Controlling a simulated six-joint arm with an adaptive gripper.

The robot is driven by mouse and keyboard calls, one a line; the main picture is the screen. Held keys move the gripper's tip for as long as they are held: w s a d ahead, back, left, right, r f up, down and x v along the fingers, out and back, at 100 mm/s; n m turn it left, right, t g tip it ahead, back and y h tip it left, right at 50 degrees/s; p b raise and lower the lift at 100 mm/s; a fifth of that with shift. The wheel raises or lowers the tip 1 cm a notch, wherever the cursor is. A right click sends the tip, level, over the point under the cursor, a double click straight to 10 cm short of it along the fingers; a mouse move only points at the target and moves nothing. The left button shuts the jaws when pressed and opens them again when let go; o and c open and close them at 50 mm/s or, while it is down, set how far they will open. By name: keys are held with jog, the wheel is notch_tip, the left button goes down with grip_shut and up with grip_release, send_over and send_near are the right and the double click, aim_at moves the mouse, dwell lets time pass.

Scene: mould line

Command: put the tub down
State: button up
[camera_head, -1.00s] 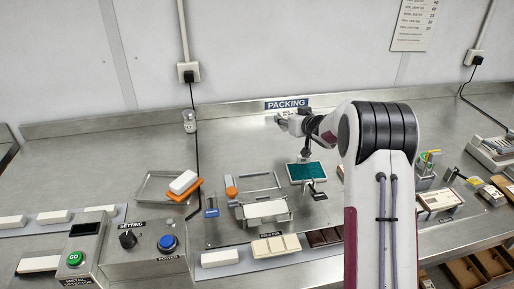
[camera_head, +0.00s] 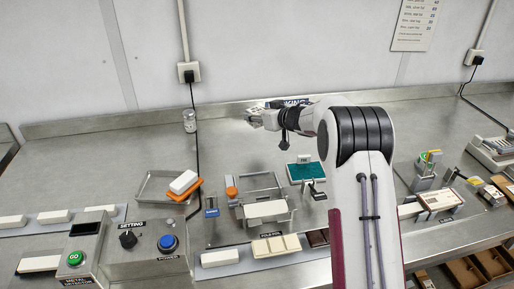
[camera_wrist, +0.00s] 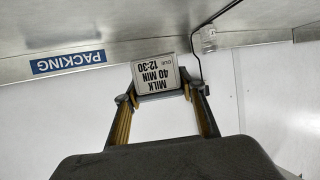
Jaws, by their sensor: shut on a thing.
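My gripper (camera_wrist: 160,95) is shut on a small squarish thing with a white label reading "MILK 40 MIN 12-30" (camera_wrist: 156,73). I take this to be the tub. The label appears upside down in the wrist view, and my fingers hide much of the thing's sides. In the head view my gripper (camera_head: 252,118) is above the back of the steel bench, left of the PACKING sign, and the held thing is too small there to make out. I cannot tell whether it touches the bench.
A clear jar (camera_head: 189,121) stands left of my gripper by a black cable. The PACKING sign (camera_wrist: 68,62) is close by. The bench back left is bare.

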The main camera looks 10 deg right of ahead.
send_over(257, 147)
jog(key=shift+f, duration=3.1)
jog(key=shift+f, duration=0.1)
jog(key=shift+f, duration=1.75)
jog(key=shift+f, duration=0.2)
jog(key=o, duration=1.2)
jog(key=shift+r, duration=0.2)
jog(key=shift+v, duration=6)
